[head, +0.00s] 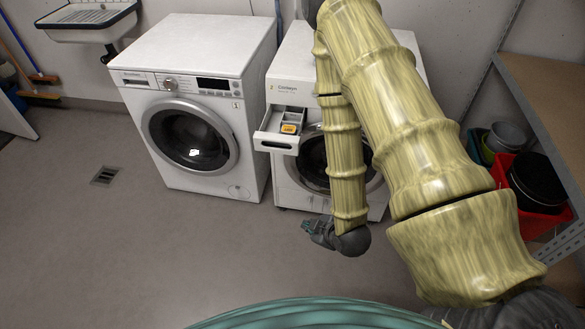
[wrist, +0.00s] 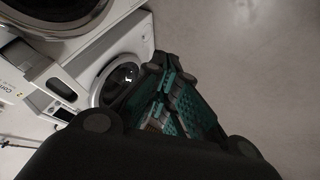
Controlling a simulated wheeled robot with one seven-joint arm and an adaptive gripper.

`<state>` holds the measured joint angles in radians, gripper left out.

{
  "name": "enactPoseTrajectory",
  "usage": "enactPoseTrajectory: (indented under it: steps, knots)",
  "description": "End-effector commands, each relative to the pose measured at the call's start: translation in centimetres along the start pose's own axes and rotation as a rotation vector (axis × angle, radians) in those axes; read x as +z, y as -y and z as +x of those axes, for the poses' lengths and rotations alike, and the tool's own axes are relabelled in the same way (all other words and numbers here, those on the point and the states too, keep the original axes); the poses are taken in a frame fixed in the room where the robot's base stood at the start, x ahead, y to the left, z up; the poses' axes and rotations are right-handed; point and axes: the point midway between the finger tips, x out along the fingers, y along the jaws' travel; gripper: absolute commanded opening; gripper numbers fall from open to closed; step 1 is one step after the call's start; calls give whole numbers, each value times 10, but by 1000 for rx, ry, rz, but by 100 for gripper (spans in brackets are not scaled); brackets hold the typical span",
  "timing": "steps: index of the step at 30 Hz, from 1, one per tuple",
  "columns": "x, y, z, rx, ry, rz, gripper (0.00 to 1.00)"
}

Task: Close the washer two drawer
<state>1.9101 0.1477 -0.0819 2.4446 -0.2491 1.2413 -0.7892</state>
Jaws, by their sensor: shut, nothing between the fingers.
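The washer two drawer (head: 277,139) is pulled out from the upper left front of the right-hand washer (head: 300,70). It is a white tray with compartments and an orange-yellow piece inside. The drawer also shows at the left of the wrist view (wrist: 66,84). My gripper (head: 307,228) is low in front of that washer, below the drawer and apart from it. In the wrist view my dark gripper with teal pads (wrist: 163,88) has its fingers together with nothing between them. My arm hides the right part of washer two's front and part of its round door.
A left-hand washer (head: 190,75) stands beside it with its door and drawer shut. A shelf (head: 550,100) with a red bin (head: 535,190) and dark tubs is at the right. A sink (head: 88,18) hangs at the back left. The floor in front is clear, with a drain (head: 106,175).

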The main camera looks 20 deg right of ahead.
Motion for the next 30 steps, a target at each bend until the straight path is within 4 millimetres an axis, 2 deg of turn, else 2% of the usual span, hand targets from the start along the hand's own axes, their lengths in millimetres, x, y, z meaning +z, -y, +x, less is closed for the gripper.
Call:
enactPoseTrajectory:
  steps: [1, 3, 10, 15, 21, 30]
  knots:
    - [1, -6, 16, 37, -46, -60, 0]
    - [-7, -18, 24, 90, -108, -152, 0]
    - [-30, -56, 40, 302, -277, -445, 0]
    - [-43, -82, 41, 491, -363, -643, 0]
    - [-54, -103, 32, 680, -411, -808, 0]
    - [-62, -117, 26, 783, -424, -888, 0]
